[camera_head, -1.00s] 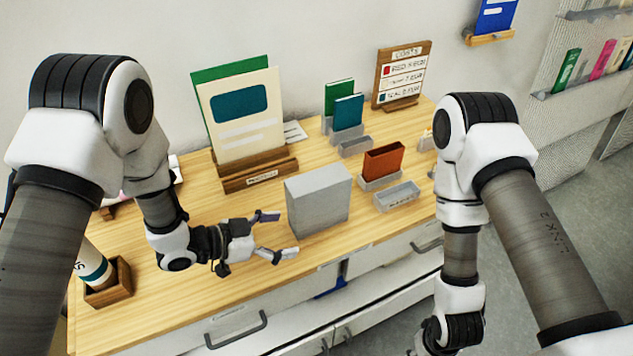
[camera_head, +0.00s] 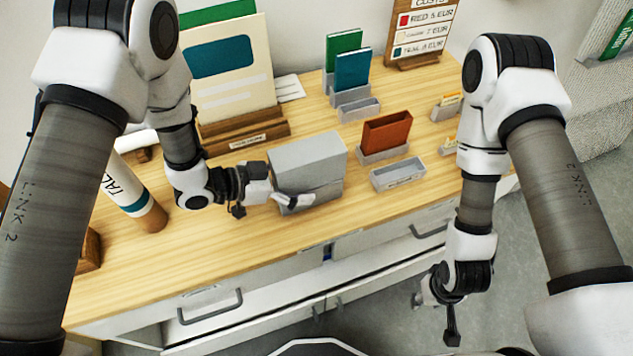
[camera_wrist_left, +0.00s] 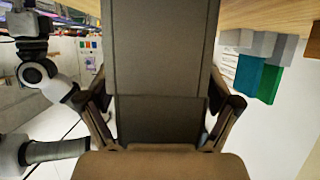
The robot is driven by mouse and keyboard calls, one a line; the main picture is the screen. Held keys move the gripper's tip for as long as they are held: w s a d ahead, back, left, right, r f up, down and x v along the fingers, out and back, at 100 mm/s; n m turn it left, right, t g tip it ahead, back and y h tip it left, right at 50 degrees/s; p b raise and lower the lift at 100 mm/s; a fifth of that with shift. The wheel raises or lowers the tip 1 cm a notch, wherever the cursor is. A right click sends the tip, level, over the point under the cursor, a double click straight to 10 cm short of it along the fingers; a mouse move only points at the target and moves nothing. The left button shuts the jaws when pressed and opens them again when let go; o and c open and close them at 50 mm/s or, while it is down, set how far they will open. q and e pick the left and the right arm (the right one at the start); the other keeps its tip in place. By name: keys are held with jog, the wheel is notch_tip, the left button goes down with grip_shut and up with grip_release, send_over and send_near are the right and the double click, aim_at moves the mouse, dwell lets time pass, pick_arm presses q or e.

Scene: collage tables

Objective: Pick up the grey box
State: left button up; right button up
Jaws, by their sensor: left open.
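The grey box (camera_head: 318,160) stands upright on the wooden table (camera_head: 230,235), near its front edge. My left gripper (camera_head: 284,190) is at the box's left end with its jaws apart. One finger lies along the box's front face; the other is hidden in the head view. In the left wrist view the box (camera_wrist_left: 160,55) fills the middle, between the two open fingers (camera_wrist_left: 162,108); whether they touch it I cannot tell. My right gripper (camera_head: 440,300) hangs low in front of the table, away from the box; its jaws are not clear.
A wooden stand with cream and green boards (camera_head: 235,70) is behind the box. A red-brown box (camera_head: 387,130) in a grey holder and an empty grey tray (camera_head: 398,173) are to its right. A white tube (camera_head: 128,195) leans at the left.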

pick_arm(q)
jog(key=shift+s+a+r, duration=0.1)
jog(key=shift+s+r, duration=0.1)
jog(key=shift+s, duration=0.1)
jog(key=shift+c, duration=0.3)
jog(key=shift+s+a+r, duration=0.1)
jog(key=shift+s+a, duration=0.1)
jog(key=shift+a, duration=0.1)
jog(key=c, duration=0.5)
jog(key=shift+a, duration=0.2)
jog(key=c, duration=0.7)
grip_shut()
jog(key=shift+w+d, duration=0.1)
jog(key=shift+d, duration=0.15)
